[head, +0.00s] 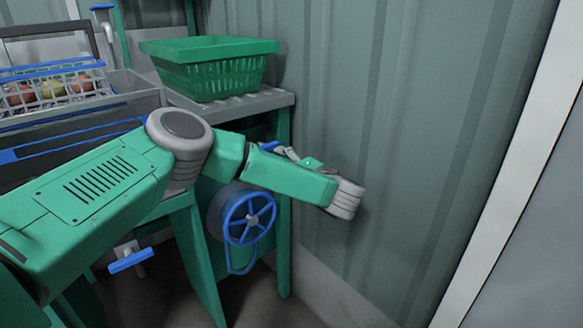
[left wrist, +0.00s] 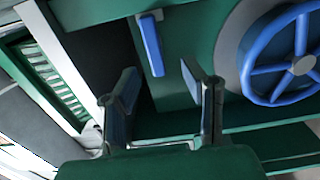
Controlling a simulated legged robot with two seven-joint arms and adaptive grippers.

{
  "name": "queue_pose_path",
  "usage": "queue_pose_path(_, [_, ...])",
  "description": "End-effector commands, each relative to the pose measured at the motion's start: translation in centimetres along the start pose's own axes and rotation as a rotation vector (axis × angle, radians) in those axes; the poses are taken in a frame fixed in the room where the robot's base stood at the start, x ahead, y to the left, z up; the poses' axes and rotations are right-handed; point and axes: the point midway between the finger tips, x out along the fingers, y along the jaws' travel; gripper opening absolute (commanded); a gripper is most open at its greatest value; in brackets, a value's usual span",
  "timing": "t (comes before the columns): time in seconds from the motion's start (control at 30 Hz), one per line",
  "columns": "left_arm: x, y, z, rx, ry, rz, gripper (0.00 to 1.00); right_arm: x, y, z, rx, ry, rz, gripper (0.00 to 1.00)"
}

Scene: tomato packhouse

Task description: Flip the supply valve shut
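The supply valve's lever looks to be the blue bar (left wrist: 151,45) in the left wrist view, with a pale fitting at its upper end, against a green panel. In the head view a small blue piece (head: 268,146) just above my forearm seems to be the same lever, mostly hidden. My left gripper (left wrist: 160,74) is open and empty, its two fingers apart, with the lever beyond the gap between the tips. In the head view only grey parts of this gripper (head: 288,153) show behind my forearm. No contact with the lever is visible. My right gripper is out of view.
A blue handwheel (head: 248,217) sits below my forearm, and right of the lever in the wrist view (left wrist: 301,65). A green crate (head: 210,76) stands on a grey shelf (head: 262,101). A blue T-handle (head: 131,261) is lower left. A corrugated wall (head: 400,120) bounds the right.

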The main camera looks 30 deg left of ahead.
Motion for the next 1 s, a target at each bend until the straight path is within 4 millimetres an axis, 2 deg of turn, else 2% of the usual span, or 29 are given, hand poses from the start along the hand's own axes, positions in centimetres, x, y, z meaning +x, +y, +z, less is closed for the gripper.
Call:
queue_pose_path(0.43, [-4.2, 0.1, -0.2, -0.003, 0.009, 0.006, 0.38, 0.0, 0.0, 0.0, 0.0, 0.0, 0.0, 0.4])
queue_pose_path(1.0, [-4.6, 0.0, -0.2, -0.001, 0.008, 0.005, 0.38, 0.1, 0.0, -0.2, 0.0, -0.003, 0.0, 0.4])
